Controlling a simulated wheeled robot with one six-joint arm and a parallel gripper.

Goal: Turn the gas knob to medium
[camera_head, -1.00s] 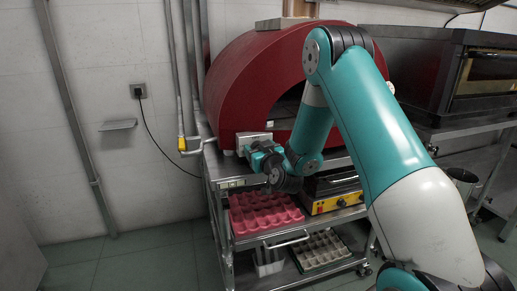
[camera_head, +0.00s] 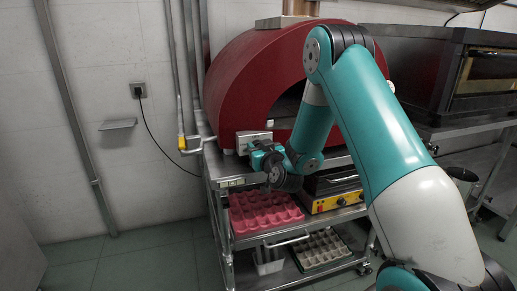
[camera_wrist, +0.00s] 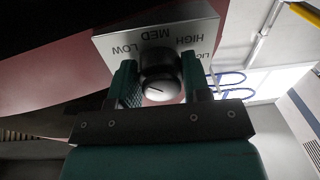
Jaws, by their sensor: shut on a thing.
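The gas knob (camera_wrist: 160,82) is a dark round knob with a metallic face and a short pointer line. It sits on a metal control plate (camera_wrist: 120,42), whose LOW, MED, HIGH and LIGHT labels appear upside down in the wrist view. I cannot tell for sure which label the pointer faces. My gripper (camera_wrist: 158,64) has one finger on each side of the knob and is shut on it. In the head view the plate (camera_head: 254,137) is at the lower left front of the red oven (camera_head: 240,85). My gripper (camera_head: 258,152) is against it, hiding the knob.
A yellow-handled gas pipe (camera_head: 183,142) runs down the wall left of the oven. Below, a metal cart (camera_head: 240,243) holds a pink tray (camera_head: 262,212) and a yellow-fronted appliance (camera_head: 335,203). A dark oven (camera_head: 430,85) stands at right. The floor at left is clear.

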